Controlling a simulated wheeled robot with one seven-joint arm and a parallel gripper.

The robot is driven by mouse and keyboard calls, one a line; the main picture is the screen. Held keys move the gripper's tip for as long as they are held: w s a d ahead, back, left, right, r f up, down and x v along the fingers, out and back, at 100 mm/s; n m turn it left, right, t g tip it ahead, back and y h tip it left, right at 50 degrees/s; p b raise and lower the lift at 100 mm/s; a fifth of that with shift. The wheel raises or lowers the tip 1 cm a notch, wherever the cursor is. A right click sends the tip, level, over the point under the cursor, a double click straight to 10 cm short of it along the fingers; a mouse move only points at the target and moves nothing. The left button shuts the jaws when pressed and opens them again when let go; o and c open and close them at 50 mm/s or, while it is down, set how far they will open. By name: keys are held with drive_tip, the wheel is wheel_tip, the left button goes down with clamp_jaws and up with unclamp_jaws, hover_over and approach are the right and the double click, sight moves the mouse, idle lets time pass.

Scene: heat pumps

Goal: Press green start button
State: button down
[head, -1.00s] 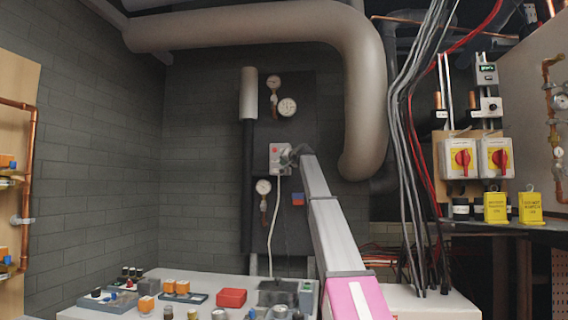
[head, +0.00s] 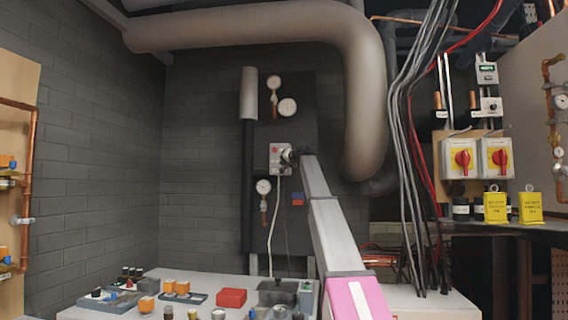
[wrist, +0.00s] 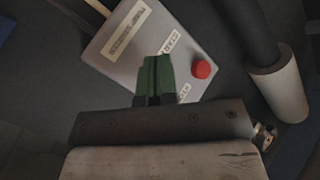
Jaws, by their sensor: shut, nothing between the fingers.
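A light grey control box (head: 275,157) is mounted on the dark panel on the back wall. In the wrist view the box (wrist: 112,52) has printed labels and a round red button (wrist: 203,69). The red button also shows small in the head view (head: 275,150). My gripper (wrist: 156,60) is shut and empty, with its greenish fingers in front of the box face, left of the red button. In the head view my gripper (head: 287,155) is at the box's right side. I cannot tell whether the fingertips touch the box. No green button shows clearly; the fingers hide part of the face.
A grey cylinder (wrist: 278,92) stands right of the box in the wrist view. A large pipe (head: 366,110) bends down right of my arm. A cluttered bench (head: 250,290) lies below.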

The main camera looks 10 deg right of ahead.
drive_tip(key=shift+w, duration=0.1)
idle(0.3)
drive_tip(key=shift+w+d, duration=0.15)
drive_tip(key=shift+w, duration=0.15)
drive_tip(key=shift+w+d, duration=0.1)
drive_tip(key=shift+w, duration=0.2)
idle(0.7)
idle(0.3)
drive_tip(key=shift+s+a, duration=0.25)
drive_tip(key=shift+s, duration=0.45)
drive_tip(key=shift+s+a, duration=0.25)
drive_tip(key=shift+s, duration=0.55)
drive_tip(key=shift+s+a, duration=0.25)
drive_tip(key=shift+s, duration=0.55)
drive_tip(key=shift+s+a, duration=0.25)
drive_tip(key=shift+s, duration=0.55)
